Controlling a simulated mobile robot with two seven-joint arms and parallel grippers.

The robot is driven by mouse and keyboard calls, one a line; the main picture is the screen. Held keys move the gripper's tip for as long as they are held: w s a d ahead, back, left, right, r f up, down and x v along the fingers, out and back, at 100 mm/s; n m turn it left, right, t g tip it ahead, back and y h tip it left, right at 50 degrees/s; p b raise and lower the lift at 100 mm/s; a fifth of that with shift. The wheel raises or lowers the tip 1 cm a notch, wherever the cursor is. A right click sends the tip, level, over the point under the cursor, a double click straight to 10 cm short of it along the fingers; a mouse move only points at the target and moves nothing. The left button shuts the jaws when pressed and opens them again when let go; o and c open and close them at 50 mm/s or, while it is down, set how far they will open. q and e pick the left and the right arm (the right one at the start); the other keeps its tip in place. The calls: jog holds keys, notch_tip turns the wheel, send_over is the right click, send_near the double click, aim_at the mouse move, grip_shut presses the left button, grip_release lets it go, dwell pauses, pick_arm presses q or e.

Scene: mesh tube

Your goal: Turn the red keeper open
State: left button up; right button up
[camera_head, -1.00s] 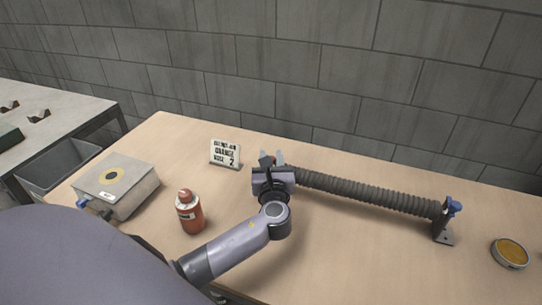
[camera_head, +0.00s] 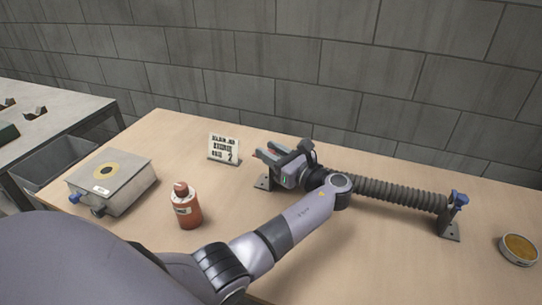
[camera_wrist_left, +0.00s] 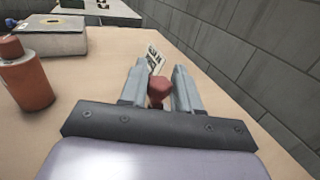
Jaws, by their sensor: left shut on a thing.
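The red keeper (camera_wrist_left: 160,88) shows between the two fingers of my left gripper (camera_wrist_left: 157,82) in the left wrist view, and the fingers are shut on it. In the head view my left gripper (camera_head: 267,155) is at the left end of the dark ribbed tube (camera_head: 385,190), its fingers pointing left. A small bracket (camera_head: 264,183) shows on the table below the gripper. The gripper and wrist hide most of the keeper and the tube's left end. The tube's right end sits on another bracket with a blue keeper (camera_head: 459,198). My right gripper is not in view.
A red bottle (camera_head: 186,208) and a grey box (camera_head: 112,181) with a round yellow disc stand to the left. A small sign (camera_head: 224,149) stands behind, near the gripper. A round tin (camera_head: 518,249) lies at the right.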

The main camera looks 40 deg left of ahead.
pick_arm(q)
jog(key=shift+g, duration=0.3)
jog(key=o, duration=0.9)
jog(key=shift+s+d+b, duration=0.15)
jog(key=shift+d+b, duration=0.05)
jog(key=shift+d, duration=0.95)
jog(key=shift+s+d+b, duration=0.2)
jog(key=shift+d, duration=1)
jog(key=shift+s+d+b, duration=0.15)
jog(key=shift+d+b, duration=0.05)
jog(key=shift+d, duration=0.95)
jog(key=shift+o, duration=0.2)
